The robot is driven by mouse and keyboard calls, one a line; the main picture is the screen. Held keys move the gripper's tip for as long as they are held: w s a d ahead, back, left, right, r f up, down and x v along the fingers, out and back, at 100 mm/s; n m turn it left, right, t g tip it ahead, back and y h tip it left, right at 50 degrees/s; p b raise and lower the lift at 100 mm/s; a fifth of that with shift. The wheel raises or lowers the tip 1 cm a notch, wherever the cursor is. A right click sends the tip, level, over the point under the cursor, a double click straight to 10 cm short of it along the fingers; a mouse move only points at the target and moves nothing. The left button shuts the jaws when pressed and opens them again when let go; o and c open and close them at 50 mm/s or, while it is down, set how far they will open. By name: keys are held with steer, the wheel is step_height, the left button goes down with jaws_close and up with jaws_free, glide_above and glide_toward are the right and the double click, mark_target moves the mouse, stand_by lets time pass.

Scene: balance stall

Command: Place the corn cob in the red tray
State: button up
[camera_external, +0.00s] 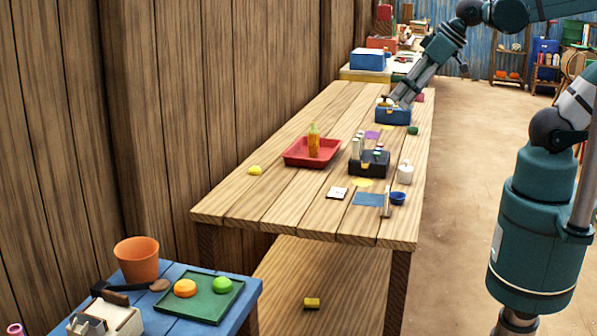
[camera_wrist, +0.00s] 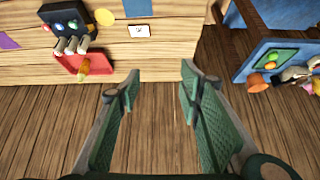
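The red tray (camera_external: 293,158) lies on the wooden table and holds an upright yellow-orange, bottle-like thing (camera_external: 313,140). The tray also shows in the wrist view (camera_wrist: 101,65). No thing is clearly a corn cob. A small yellow piece with a darker end (camera_external: 312,303) lies on the low shelf, too small to be sure of. Another small yellow thing (camera_external: 384,102) shows at the blue box. My gripper (camera_wrist: 159,78) is open, with nothing between its fingers. In the external view its arm reaches down near the blue box at the table's far end; the fingertips are not clear there.
A dark caddy (camera_external: 369,168), the blue box (camera_external: 392,117), a white jar (camera_external: 405,173) and a blue cup (camera_external: 398,198) stand on the table. A lemon-like thing (camera_external: 255,170) lies left of the tray. A plank wall runs along the left. The table's near left is clear.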

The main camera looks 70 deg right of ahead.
steer(key=shift+s+a+f+n, duration=0.15)
steer(key=shift+s+a+f, duration=0.15)
steer(key=shift+s, duration=0.25)
steer(key=shift+s+a+f+n, duration=0.2)
steer(key=shift+s+a, duration=0.15)
steer(key=shift+s, duration=0.2)
